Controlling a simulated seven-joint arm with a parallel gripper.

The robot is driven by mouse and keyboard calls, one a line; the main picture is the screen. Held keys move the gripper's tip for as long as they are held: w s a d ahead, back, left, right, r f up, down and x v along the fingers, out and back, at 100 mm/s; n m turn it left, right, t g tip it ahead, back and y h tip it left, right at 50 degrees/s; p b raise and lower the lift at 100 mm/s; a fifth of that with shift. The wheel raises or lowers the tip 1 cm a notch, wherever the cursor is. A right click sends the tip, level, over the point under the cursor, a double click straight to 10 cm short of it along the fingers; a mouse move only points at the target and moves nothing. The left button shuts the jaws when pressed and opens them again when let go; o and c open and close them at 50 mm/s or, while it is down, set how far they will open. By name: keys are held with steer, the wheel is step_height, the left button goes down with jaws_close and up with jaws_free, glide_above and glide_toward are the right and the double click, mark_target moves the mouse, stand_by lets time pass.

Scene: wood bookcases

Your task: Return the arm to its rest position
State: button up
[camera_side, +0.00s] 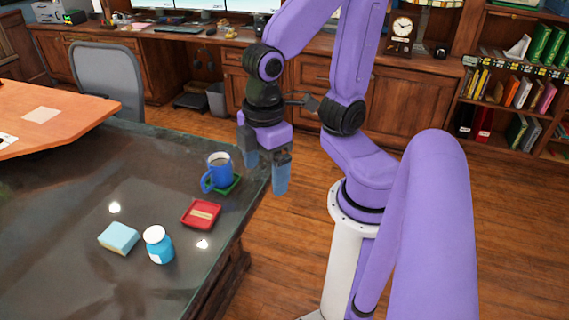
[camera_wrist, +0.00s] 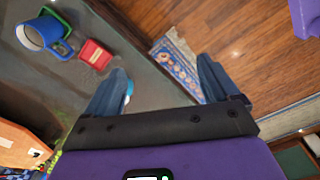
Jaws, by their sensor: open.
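My gripper (camera_side: 267,174) is open and empty. In the side view it points down beside the dark table's right edge, close to the arm's column. In the wrist view its two blue fingers (camera_wrist: 160,87) are spread apart with nothing between them. The mug also shows in the wrist view (camera_wrist: 40,36) at the top left.
A grey chair (camera_side: 108,78) and wooden cabinets (camera_side: 385,103) stand behind. The floor right of the table is open.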

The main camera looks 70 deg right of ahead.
steer(key=shift+s+d+f+n, duration=0.1)
steer(key=shift+s+d+n, duration=0.15)
steer(key=shift+s+d, duration=0.45)
steer(key=shift+s+d+f+n, duration=0.1)
steer(key=shift+s+d+n, duration=0.25)
steer(key=shift+s, duration=0.5)
steer(key=shift+d, duration=0.1)
